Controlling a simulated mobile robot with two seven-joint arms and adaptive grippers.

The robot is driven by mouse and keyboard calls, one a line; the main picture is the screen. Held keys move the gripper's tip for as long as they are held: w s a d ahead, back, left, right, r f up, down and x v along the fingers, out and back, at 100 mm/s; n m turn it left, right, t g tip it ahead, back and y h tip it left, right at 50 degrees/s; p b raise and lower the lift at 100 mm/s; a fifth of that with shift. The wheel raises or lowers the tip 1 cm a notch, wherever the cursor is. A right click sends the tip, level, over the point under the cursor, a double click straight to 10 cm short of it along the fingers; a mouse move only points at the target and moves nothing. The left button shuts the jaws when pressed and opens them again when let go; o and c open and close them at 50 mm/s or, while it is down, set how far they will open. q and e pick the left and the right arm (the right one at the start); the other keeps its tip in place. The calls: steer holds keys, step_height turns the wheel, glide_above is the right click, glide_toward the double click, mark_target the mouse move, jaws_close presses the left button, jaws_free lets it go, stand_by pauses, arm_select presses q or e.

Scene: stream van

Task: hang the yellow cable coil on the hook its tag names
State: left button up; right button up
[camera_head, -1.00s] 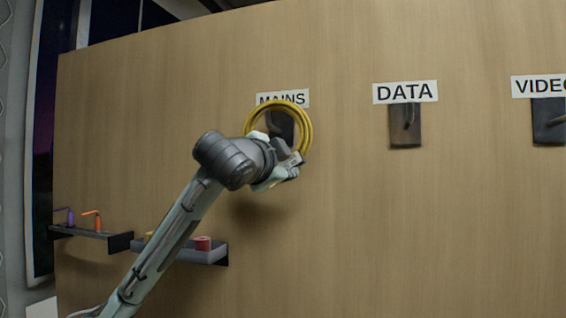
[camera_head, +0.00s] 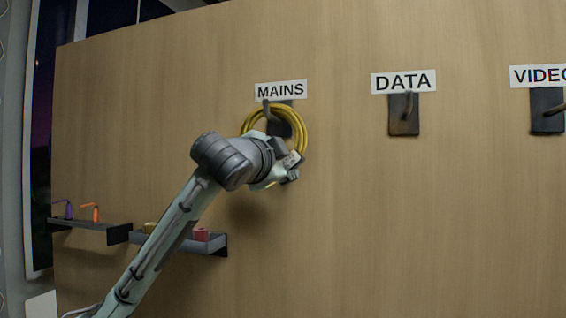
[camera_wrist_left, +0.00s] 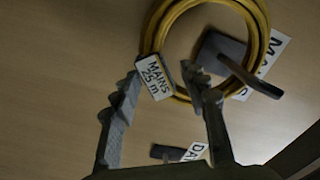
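The yellow cable coil (camera_head: 304,129) is at the MAINS hook (camera_head: 267,110), below the MAINS label (camera_head: 281,90). The hook's peg shows in front of the coil's top, and in the left wrist view the peg (camera_wrist_left: 264,86) passes through the ring and across its strands. A white tag (camera_wrist_left: 155,77) on the coil (camera_wrist_left: 152,40) reads "MAINS 25 m". My left gripper (camera_head: 290,166) is at the coil's lower right. In the left wrist view its fingers (camera_wrist_left: 163,76) stand apart, on either side of the tag, with the right fingertip overlapping the coil. My right gripper is out of view.
The DATA hook (camera_head: 408,105) and the VIDEO hook (camera_head: 555,109) are empty, to the right on the wooden board (camera_head: 400,220). Two small shelves (camera_head: 178,240) with small items are at the lower left. The board's lower right is clear.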

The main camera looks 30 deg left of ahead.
arm_select(q)
steer(key=shift+o, duration=0.5)
steer(key=shift+f, duration=0.1)
steer(key=b+v, duration=0.4)
steer(key=v, duration=1.6)
steer(key=shift+a, duration=0.15)
